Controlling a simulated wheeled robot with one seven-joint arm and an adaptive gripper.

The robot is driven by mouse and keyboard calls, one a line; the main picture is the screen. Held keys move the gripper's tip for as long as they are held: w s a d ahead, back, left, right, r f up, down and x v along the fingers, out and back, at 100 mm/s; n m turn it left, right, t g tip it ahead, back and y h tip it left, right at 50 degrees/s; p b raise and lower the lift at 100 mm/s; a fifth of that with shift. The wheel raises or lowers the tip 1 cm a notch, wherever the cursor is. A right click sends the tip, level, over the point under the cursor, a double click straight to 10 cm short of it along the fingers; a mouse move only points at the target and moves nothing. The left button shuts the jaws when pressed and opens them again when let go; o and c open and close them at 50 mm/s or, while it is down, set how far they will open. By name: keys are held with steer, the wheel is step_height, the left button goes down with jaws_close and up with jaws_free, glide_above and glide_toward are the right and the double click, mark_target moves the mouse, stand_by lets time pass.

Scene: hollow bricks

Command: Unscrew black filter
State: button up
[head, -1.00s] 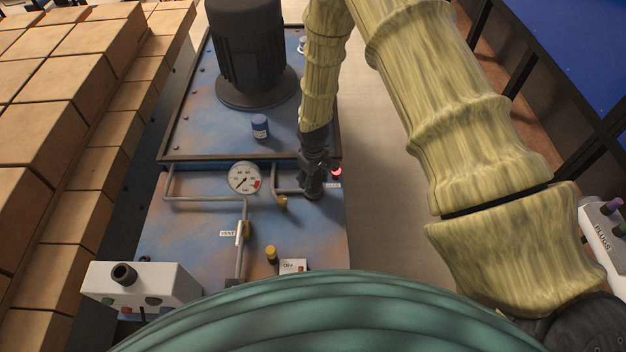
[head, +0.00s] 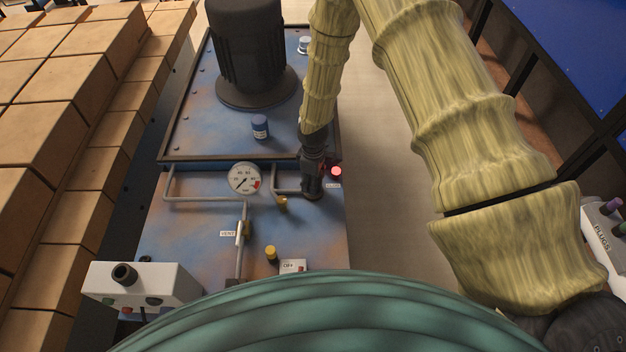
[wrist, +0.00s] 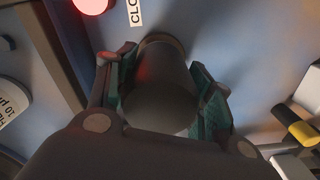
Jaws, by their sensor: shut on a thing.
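The black filter (wrist: 162,92) is a dark, round-topped cylinder standing on the blue panel, with a ring at its base. It shows between the green-padded fingers of my gripper (wrist: 167,100) in the wrist view. The fingers are shut on its sides. In the head view my gripper (head: 312,190) reaches down at the right edge of the machine, and it and the filter are hard to tell apart there. The filter's lower end still meets the panel.
A red lamp (head: 336,171) is close to the right of my gripper. A pressure gauge (head: 244,178), pipes and a yellow-capped fitting (head: 282,203) are to the left. Brick stacks (head: 60,120) line the left.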

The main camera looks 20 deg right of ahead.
stand_by(0.3)
steer(key=shift+n, duration=1.6)
steer(key=o, duration=1.2)
step_height(320, 180, up, 12)
steer(key=shift+r, duration=0.1)
steer(key=shift+c, duration=0.2)
